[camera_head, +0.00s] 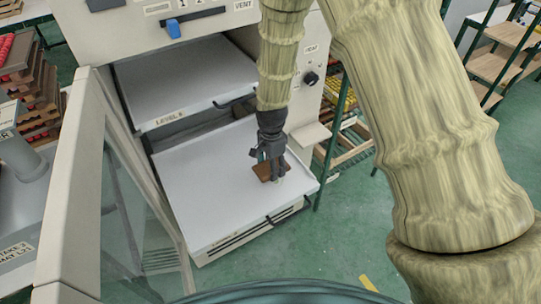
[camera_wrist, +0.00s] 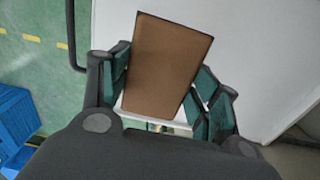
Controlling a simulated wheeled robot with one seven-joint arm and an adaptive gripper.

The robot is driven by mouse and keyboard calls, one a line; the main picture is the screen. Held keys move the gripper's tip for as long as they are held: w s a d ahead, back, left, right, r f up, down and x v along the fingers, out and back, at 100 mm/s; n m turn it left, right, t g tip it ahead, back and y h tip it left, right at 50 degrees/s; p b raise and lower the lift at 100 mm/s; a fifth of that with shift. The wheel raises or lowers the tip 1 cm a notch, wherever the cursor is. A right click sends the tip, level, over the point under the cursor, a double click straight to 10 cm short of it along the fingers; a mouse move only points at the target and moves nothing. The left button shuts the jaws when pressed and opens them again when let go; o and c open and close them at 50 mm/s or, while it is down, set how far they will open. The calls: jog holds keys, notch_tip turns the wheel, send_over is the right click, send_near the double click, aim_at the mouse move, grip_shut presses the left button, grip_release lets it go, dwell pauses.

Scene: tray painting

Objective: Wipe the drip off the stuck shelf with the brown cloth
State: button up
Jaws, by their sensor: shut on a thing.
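The brown cloth (camera_head: 262,174) is a flat brown rectangle over the right part of the pulled-out lower shelf (camera_head: 200,195). In the wrist view the cloth (camera_wrist: 165,65) stands between the green-padded fingers of my gripper (camera_wrist: 160,88), with the white shelf (camera_wrist: 250,50) behind it. In the head view my gripper (camera_head: 275,168) points down, shut on the cloth, low over the shelf. I cannot tell whether the cloth touches the surface. No drip shows clearly; the cloth and fingers hide part of the shelf.
An upper shelf (camera_head: 185,82) sits above the lower one in the cabinet. An open cabinet door (camera_head: 120,190) stands at the left. A rack (camera_head: 350,140) with yellow items stands at the right. A blue crate (camera_wrist: 15,125) shows on the green floor. The lower shelf's left part is clear.

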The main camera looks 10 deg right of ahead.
jog(key=shift+r+p, duration=0.75)
jog(key=shift+r, duration=0.65)
